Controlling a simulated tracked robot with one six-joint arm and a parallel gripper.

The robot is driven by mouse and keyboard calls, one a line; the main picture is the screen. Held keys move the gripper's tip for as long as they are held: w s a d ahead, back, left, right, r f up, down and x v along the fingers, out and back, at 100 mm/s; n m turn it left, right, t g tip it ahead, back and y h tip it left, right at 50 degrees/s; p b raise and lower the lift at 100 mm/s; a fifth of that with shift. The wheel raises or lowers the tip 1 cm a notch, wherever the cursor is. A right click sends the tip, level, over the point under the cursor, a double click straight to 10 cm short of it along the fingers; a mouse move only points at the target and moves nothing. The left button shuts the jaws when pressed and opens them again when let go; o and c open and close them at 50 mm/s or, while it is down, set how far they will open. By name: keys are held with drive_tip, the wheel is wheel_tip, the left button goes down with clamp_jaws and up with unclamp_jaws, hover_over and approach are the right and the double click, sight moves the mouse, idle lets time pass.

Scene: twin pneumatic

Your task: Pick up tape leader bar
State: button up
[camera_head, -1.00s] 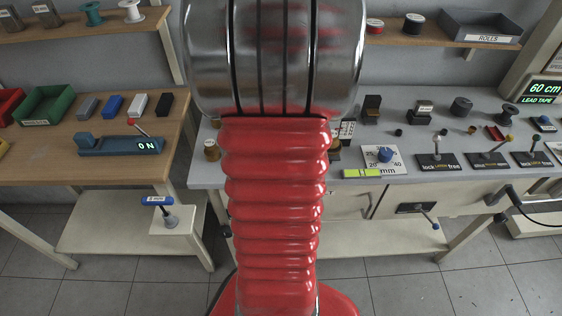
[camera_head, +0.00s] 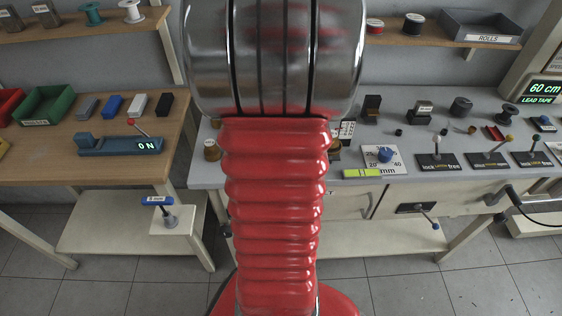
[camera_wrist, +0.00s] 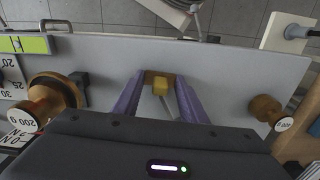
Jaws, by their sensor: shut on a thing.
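In the wrist view my gripper (camera_wrist: 162,80) has two purple fingers, shut on a small yellow piece with a brown end. I take this piece to be the tape leader bar (camera_wrist: 162,86). It sits between the fingertips, over the grey bench top (camera_wrist: 225,75). A narrow grey strip shows below it, between the fingers. I cannot tell whether the bar touches the bench. In the head view my own arm hides the gripper and the bar.
A large brass weight (camera_wrist: 50,97) stands left of the fingers and a smaller brass weight (camera_wrist: 264,108) right. A yellow-green level (camera_wrist: 32,44) lies near the bench edge. In the head view, a dial plate (camera_head: 384,158) and lever locks (camera_head: 437,160) stand on the bench to the right.

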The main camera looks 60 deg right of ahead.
wheel_tip(320, 180, up, 10)
idle(0.7)
idle(0.4)
